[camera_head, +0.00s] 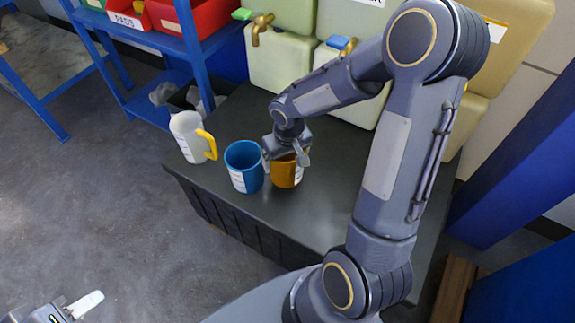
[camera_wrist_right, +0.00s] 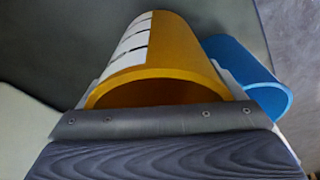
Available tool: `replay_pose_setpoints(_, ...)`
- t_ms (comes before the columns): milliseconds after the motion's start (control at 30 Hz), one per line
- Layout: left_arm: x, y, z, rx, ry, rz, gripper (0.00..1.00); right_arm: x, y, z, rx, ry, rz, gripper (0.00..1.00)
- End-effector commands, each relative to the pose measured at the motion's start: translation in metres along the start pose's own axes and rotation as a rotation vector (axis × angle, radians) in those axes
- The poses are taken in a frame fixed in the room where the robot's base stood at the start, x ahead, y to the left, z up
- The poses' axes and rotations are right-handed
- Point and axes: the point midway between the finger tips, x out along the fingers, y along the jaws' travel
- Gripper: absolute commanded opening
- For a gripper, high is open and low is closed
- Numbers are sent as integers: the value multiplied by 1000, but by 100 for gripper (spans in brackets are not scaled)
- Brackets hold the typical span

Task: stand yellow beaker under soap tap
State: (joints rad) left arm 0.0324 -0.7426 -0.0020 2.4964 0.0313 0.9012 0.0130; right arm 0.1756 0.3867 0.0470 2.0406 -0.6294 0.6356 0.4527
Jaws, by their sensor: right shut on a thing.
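The yellow beaker (camera_head: 286,174), amber with a white label, is upright over the dark bench top, right of the blue beaker; I cannot tell whether it touches the bench. My right gripper (camera_head: 285,158) is shut on its upper wall from above. In the right wrist view the yellow beaker (camera_wrist_right: 165,60) lies between the fingers. Two brass taps stick out of the containers behind: one with a green lever (camera_head: 261,28) and one with a blue lever (camera_head: 344,45). I cannot tell which is the soap tap. My left gripper (camera_head: 75,309) is at the bottom left, partly cut off, away from the bench.
The blue beaker (camera_head: 244,166) stands close beside the yellow one, and also shows in the right wrist view (camera_wrist_right: 245,75). A white jug with a yellow handle (camera_head: 187,136) stands at the bench's left edge. A blue shelf with red bins (camera_head: 190,14) is behind left.

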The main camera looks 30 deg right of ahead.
Motion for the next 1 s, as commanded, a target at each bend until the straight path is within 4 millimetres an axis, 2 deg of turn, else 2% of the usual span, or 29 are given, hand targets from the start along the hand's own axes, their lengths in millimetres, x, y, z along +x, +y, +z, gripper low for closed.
replay_pose_setpoints(167,3,-1,1,0,0,0,36,13,8,-4,3,-1,-1,58)
replay_pose_setpoints(333,10,-5,5,0,0,0,36,39,7,0,-1,-2,-1,58)
replay_pose_setpoints(733,13,-6,7,0,0,0,36,45,7,0,0,2,-1,58)
replay_pose_setpoints(767,13,-6,7,0,0,0,36,45,7,0,0,1,-1,89)
replay_pose_setpoints(833,12,-6,6,0,0,0,36,44,7,0,0,1,-1,99)
replay_pose_setpoints(1000,12,-6,6,0,0,0,36,44,7,0,0,1,-1,100)
